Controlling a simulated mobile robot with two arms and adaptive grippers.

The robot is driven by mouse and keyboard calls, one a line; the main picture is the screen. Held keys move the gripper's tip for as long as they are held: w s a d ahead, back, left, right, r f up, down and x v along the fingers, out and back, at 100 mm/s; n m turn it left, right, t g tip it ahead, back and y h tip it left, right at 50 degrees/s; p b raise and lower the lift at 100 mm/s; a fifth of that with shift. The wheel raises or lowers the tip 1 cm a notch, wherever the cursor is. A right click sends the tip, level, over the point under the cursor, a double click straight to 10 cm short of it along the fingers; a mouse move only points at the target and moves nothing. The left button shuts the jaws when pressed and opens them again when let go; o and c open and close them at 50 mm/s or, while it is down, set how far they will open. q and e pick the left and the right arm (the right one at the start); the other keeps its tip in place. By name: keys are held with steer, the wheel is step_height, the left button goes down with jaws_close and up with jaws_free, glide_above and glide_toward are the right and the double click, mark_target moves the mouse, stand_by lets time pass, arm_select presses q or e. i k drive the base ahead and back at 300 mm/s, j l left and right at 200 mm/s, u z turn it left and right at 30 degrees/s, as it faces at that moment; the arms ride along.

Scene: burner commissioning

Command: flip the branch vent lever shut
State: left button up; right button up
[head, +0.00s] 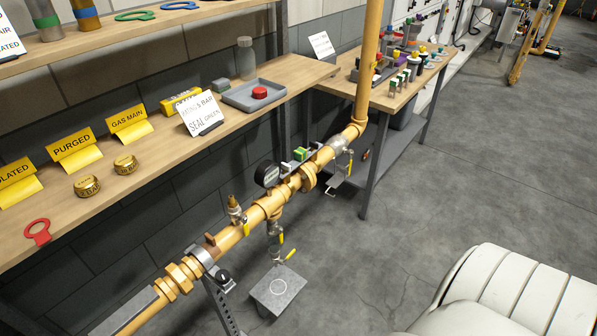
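A yellow gas pipe (225,240) runs diagonally along the bench front. A small yellow lever (289,255) sticks out up and to the right from a valve on the branch hanging below the pipe. Another small yellow lever (246,229) hangs beside a brass fitting (235,206) on top of the pipe. A third valve (341,146) with a small lever (350,158) is further right along the pipe. Labels are too small to tell which is the branch vent lever. Neither of my grippers is in view.
A pressure gauge (267,174) stands on the pipe. The wooden shelf (150,155) carries signs, brass caps and a grey tray (254,96). A second table (396,98) stands behind.

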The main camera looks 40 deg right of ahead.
mark_target(243, 218)
steer(key=z, duration=0.8)
